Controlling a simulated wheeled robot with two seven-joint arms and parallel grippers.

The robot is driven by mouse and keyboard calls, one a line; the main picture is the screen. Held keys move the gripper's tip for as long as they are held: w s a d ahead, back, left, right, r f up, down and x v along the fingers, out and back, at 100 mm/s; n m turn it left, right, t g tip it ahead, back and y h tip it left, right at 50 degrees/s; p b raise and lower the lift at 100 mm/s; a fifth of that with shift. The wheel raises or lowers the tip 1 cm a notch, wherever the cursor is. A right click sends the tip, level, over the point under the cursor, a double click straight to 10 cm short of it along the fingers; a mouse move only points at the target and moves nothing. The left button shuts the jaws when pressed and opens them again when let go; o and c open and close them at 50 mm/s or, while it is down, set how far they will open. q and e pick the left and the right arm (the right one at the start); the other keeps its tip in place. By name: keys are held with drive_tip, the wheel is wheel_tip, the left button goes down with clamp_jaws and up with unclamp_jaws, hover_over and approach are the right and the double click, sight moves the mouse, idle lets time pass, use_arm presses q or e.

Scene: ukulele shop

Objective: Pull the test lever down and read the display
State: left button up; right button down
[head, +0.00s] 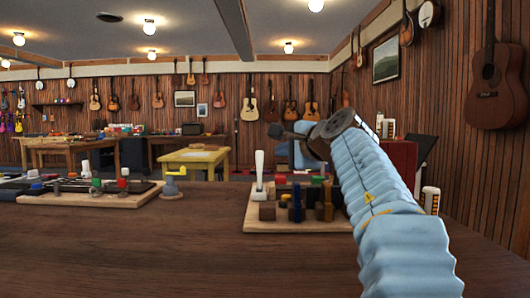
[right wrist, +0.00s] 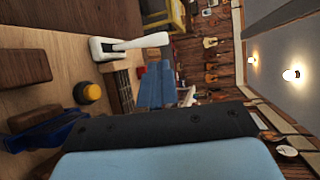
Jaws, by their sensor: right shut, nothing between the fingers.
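A white test lever (head: 259,168) stands upright at the back left of a wooden board (head: 300,226) on the near table. It also shows in the right wrist view (right wrist: 142,42), on a white base. I cannot make out a lit display or a reading in either view. My right gripper (head: 276,131) is shut and empty, held in the air above and behind the board, apart from the lever and a little right of it. Its fingertips are dark and small in the head view. My left gripper is not in view.
Several coloured blocks (head: 296,208) crowd the board right of the lever. A yellow knob (right wrist: 88,92) shows near the lever base. A second board (head: 95,199) and a yellow-handled crank (head: 172,184) stand at left. The table front (head: 150,250) is clear.

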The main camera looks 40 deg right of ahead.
sight(262, 154)
drive_tip(key=p+x, duration=0.3)
drive_tip(key=x, duration=0.4)
drive_tip(key=shift+w+d+r, duration=0.15)
drive_tip(key=shift+w+d, duration=0.05)
drive_tip(key=shift+p+x, duration=0.6)
drive_tip(key=shift+x, duration=0.3)
drive_tip(key=shift+a, duration=0.1)
drive_tip(key=shift+w+d, duration=1.05)
drive_tip(key=shift+w, duration=0.2)
